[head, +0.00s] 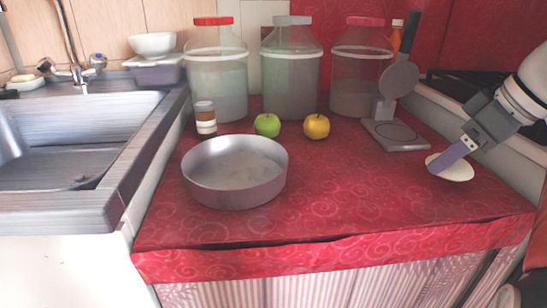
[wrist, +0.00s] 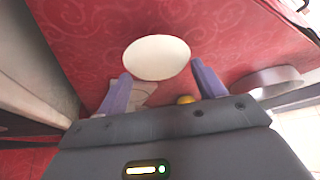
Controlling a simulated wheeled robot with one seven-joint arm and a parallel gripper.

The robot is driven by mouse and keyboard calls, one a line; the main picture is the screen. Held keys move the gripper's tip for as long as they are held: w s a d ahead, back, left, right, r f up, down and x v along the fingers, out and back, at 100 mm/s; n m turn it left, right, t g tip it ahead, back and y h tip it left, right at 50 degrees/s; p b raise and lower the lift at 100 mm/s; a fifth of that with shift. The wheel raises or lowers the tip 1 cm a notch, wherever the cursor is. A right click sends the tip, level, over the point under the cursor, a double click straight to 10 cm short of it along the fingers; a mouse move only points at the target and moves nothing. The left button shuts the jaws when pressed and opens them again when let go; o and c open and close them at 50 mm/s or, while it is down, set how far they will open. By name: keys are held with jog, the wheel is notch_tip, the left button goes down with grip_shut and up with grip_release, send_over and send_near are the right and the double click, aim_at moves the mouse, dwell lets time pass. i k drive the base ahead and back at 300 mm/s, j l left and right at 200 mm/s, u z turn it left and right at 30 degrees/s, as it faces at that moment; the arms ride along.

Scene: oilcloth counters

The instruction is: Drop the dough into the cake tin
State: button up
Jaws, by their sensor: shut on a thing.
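The dough (head: 455,173) is a pale, flat, round piece at the right of the red counter in the head view. My gripper (head: 438,165) reaches in from the right and is shut on it. In the wrist view the dough (wrist: 157,57) sits between the fingertips of my gripper (wrist: 158,76). I cannot tell whether it touches the cloth. The cake tin (head: 235,196) is a wide, round grey metal pan at the left of the counter, well away from my gripper, and looks empty. Part of its wall shows in the wrist view (wrist: 270,82).
A metal press (head: 398,137) with its lid raised stands behind my gripper. A green apple (head: 267,125), a yellow apple (head: 316,126) and a small jar (head: 205,118) are behind the tin. Large jars (head: 290,85) line the back. The cloth between tin and dough is clear.

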aim_at(248, 177)
jog(key=j+z, duration=0.15)
jog(key=j, duration=0.4)
jog(key=k+j+z, duration=0.15)
jog(key=j, duration=0.4)
jog(key=j+z, duration=0.15)
jog(key=j, duration=0.4)
jog(key=k+j+z, duration=0.15)
jog(key=j, duration=0.4)
